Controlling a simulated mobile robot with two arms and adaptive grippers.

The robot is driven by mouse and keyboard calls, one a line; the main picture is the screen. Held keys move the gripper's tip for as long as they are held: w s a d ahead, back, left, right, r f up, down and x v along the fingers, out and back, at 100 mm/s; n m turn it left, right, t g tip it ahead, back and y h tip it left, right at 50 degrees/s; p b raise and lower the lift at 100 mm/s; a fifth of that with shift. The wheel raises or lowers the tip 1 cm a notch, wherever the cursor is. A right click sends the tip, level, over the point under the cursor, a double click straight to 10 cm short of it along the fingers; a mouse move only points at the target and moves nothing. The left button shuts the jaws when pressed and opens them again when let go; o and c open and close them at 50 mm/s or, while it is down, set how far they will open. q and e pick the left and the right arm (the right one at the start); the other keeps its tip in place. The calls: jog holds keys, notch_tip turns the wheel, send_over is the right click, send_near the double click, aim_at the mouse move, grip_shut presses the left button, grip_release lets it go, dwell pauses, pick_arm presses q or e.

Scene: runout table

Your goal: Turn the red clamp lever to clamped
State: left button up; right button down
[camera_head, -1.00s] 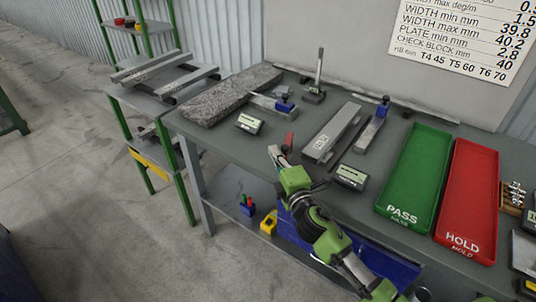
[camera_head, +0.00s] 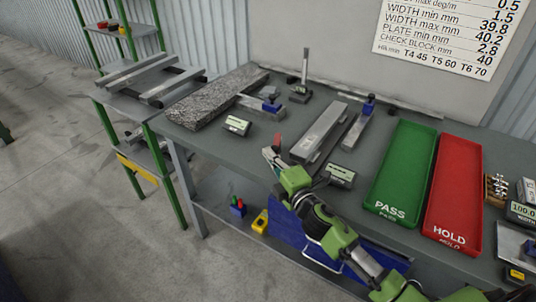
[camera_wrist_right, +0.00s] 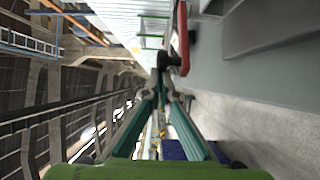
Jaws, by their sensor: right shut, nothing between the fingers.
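The red clamp lever (camera_head: 278,138) stands at the table's front edge, left of the long grey metal fixture (camera_head: 320,130). In the right wrist view the red lever (camera_wrist_right: 183,38) runs up from a black pivot (camera_wrist_right: 168,60), just beyond the fingertips. My right gripper (camera_head: 267,152) is right beside the lever, at its lower left in the head view. In the right wrist view its fingers (camera_wrist_right: 161,82) meet at the tips and hold nothing. I cannot tell whether the fingertips touch the lever or pivot. My left gripper is not in view.
Small display boxes (camera_head: 237,125) and (camera_head: 340,175) sit on either side of the fixture. The green PASS tray (camera_head: 382,211) and red HOLD tray (camera_head: 440,236) lie to the right. A granite slab (camera_head: 215,97) lies back left.

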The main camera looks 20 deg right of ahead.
aim_at(277, 151)
jog(key=shift+s+d+n+y, duration=0.3)
jog(key=shift+d+y, duration=0.2)
jog(key=shift+d, duration=0.05)
jog(key=shift+s+d+n+y, duration=0.25)
jog(key=shift+d+n+y, duration=0.05)
jog(key=shift+d, duration=0.55)
jog(key=n+y, duration=0.1)
jog(key=d+g+y, duration=0.1)
jog(key=n+y, duration=0.1)
jog(key=y, duration=0.1)
jog(key=shift+s+d+f+n+g+b, duration=0.1)
jog(key=shift+s+d+n+g+b, duration=0.15)
jog(key=shift+n+g+b, duration=0.1)
jog(key=shift+s+d+b, duration=0.15)
jog(key=shift+d+b, duration=0.25)
jog(key=shift+d, duration=1.75)
